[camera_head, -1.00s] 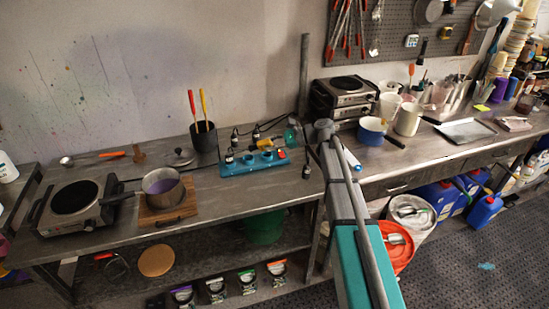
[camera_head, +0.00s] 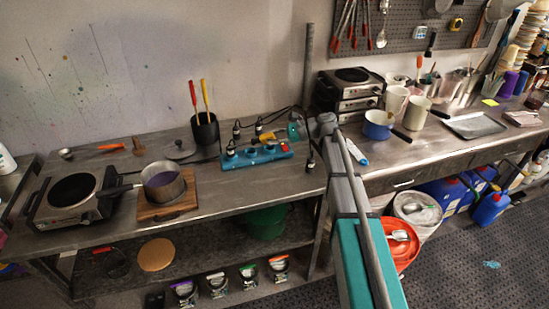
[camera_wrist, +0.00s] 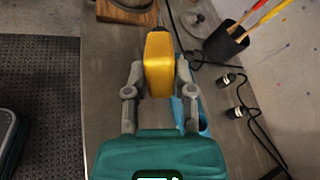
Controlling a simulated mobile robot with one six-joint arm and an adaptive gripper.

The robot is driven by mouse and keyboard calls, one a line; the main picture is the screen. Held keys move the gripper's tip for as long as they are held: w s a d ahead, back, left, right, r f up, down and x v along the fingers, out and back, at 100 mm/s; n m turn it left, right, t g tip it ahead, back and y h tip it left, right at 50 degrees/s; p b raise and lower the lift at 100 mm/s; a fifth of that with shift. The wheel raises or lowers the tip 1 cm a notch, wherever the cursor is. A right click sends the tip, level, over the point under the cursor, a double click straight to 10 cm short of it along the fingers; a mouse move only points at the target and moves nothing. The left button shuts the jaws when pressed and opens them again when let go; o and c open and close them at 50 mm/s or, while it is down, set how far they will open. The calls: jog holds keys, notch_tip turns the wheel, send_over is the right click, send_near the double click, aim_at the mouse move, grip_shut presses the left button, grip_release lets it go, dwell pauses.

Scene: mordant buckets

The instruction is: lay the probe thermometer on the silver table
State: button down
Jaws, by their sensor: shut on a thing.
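My gripper (camera_wrist: 160,72) is shut on a yellow, block-shaped thing (camera_wrist: 160,58), which looks like the body of the probe thermometer. In the head view the yellow thing (camera_head: 267,137) shows small beside my teal gripper (camera_head: 294,131), over the blue power strip. The silver table looks to be the grey metal table (camera_head: 110,170) on the left. It lies under my gripper in the wrist view (camera_wrist: 108,105). The gap between thermometer and table cannot be judged.
A blue power strip (camera_head: 257,156) with plugs and cables lies close by. A black pot of tools (camera_head: 205,130), a saucepan (camera_head: 162,182) on a wooden board and a hot plate (camera_head: 72,190) stand further left. Bare metal shows in front of the power strip.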

notch_tip(320, 180, down, 8)
jog(key=b, duration=0.7)
jog(key=shift+r, duration=0.25)
jog(key=shift+f, duration=0.2)
jog(key=shift+f+b, duration=4.45)
jog(key=shift+b, duration=0.2)
jog(key=shift+c, duration=1.9)
grip_release()
jog(key=shift+r, duration=0.2)
